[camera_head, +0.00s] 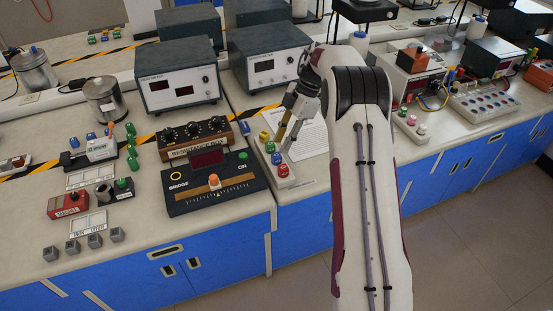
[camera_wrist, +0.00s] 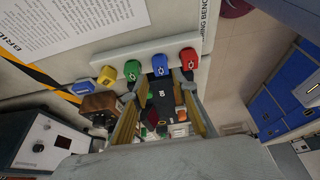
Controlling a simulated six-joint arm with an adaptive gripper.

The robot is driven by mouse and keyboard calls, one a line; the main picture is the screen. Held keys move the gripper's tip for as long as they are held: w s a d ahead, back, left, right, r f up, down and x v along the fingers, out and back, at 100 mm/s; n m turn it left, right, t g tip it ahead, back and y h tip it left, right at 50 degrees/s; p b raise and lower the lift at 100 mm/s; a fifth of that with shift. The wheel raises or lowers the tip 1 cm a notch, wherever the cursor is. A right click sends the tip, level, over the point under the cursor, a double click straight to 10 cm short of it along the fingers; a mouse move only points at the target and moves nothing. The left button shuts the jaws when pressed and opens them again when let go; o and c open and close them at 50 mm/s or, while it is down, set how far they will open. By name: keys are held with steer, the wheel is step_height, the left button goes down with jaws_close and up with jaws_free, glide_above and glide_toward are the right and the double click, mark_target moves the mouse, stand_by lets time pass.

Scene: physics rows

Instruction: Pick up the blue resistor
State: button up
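The blue resistor (camera_head: 276,158) is a small blue block on a white strip (camera_head: 288,183), between a green resistor (camera_head: 270,147) and a red one (camera_head: 283,170). A yellow resistor (camera_head: 264,135) is at the strip's far end. In the wrist view the blue resistor (camera_wrist: 160,66) shows just beyond the fingertips, roughly centred between them. My gripper (camera_head: 287,138) is open and empty, with its fingers pointing down toward the strip. In the wrist view its two fingers (camera_wrist: 161,80) are spread apart. I cannot tell the exact gap to the resistor.
The resistance box (camera_head: 196,153) and bridge unit (camera_head: 225,200) stand left of the strip. A printed sheet (camera_head: 308,137) lies behind it. Two grey meters (camera_head: 265,67) stand farther back. The bench's front edge is close to the red resistor.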

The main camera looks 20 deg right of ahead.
mark_target(278, 155)
steer(key=shift+f, duration=0.15)
steer(key=shift+x, duration=2.55)
steer(key=shift+s+d, duration=0.1)
steer(key=c, duration=0.8)
